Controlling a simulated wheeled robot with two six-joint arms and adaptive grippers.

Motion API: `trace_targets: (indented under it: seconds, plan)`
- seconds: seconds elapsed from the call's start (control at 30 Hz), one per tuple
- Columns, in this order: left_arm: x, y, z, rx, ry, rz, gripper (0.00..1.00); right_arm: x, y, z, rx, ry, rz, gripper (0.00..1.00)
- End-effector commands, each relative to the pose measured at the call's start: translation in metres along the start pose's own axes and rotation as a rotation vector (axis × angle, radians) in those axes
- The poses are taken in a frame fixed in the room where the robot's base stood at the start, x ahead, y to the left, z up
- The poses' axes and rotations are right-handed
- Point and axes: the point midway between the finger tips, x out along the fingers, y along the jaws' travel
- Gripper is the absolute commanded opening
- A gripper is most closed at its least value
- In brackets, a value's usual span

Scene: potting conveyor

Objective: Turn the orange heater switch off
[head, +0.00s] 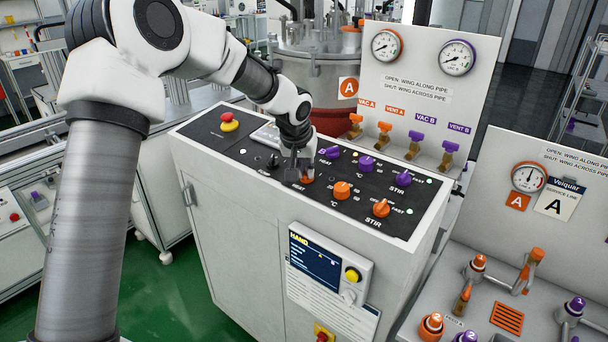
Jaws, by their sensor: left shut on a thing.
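The orange heater switch (307,180) sits on the black top panel of the white cabinet, by the "HEAT" label. Only a small orange part of it shows; my left gripper covers the rest. My left gripper (298,175) points down from above and is shut on the switch. Which way the switch is turned cannot be told. My right gripper is not in view.
To the right stand an orange °C knob (342,189), an orange stir knob (381,208) and purple knobs (367,163). A red emergency button (228,121) is at the panel's left. A gauge board (420,80) with valves rises behind.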

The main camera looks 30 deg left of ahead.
Motion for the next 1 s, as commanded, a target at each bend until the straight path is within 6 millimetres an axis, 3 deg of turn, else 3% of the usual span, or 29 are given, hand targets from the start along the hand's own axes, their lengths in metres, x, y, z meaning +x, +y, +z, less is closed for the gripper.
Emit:
trace_targets:
  seconds: [0.03, 0.57, 0.73, 1.0]
  plan:
    - [0.0087, -0.0013, 0.0087, -0.012, -0.021, -0.008, 0.00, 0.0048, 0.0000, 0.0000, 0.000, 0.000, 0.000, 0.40]
    - [0.0070, -0.0013, 0.0081, -0.044, -0.022, -0.016, 0.00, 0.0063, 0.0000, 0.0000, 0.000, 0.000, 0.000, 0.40]
    - [0.0069, -0.0013, 0.0081, -0.044, -0.022, -0.016, 0.60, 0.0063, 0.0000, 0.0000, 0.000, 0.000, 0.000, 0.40]
    - [0.0037, -0.0006, 0.0044, -0.043, -0.012, -0.013, 0.61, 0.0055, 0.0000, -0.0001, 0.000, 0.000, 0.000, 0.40]
